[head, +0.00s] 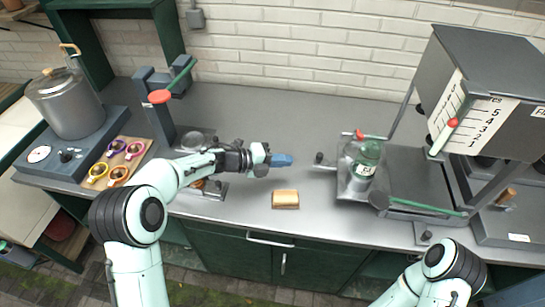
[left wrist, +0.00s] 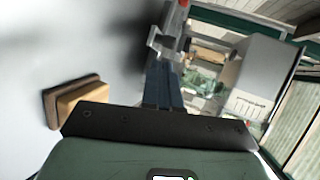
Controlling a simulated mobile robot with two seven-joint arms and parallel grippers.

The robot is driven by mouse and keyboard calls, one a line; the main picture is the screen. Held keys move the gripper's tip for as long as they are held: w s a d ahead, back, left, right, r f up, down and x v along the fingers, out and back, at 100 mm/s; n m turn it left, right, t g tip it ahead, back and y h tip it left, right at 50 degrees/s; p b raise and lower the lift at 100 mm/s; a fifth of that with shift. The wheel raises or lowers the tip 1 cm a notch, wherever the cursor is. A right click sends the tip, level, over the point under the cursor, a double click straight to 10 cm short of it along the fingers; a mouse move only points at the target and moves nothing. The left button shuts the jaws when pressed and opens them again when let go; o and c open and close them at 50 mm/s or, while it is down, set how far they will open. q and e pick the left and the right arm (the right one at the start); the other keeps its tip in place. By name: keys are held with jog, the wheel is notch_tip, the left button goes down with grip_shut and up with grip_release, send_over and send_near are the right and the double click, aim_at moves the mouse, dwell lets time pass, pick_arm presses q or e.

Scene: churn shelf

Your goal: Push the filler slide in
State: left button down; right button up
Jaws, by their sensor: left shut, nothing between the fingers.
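The filler (head: 478,85) is a dark grey box with a numbered white scale, standing on legs at the right of the counter. At its left side a metal holder (head: 345,182) surrounds a green-capped bottle (head: 364,160). A short rod with a dark knob (head: 319,157) sticks out to the left of this holder, and I take it for the slide's handle. My left gripper (head: 281,160) is shut and empty, its blue fingers pointing right at the knob with a small gap. In the left wrist view the fingers (left wrist: 162,88) point toward the metal parts. My right gripper is out of frame.
A tan sponge-like block (head: 285,199) lies just in front of my left gripper; it also shows in the left wrist view (left wrist: 80,100). The counter behind the gripper is clear.

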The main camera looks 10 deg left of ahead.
pick_arm(q)
jog(key=r+p+x, duration=0.1)
jog(key=x, duration=0.6)
jog(key=shift+w+d, duration=0.4)
jog(key=shift+d, duration=0.05)
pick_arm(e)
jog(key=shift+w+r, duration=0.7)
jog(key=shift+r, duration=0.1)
pick_arm(q)
jog(key=d+p, duration=0.1)
jog(key=d, duration=1.3)
jog(key=shift+d, duration=0.2)
jog(key=shift+s, duration=0.15)
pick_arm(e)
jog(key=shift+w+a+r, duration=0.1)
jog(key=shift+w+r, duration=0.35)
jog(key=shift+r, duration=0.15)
pick_arm(q)
jog(key=shift+s+d, duration=0.1)
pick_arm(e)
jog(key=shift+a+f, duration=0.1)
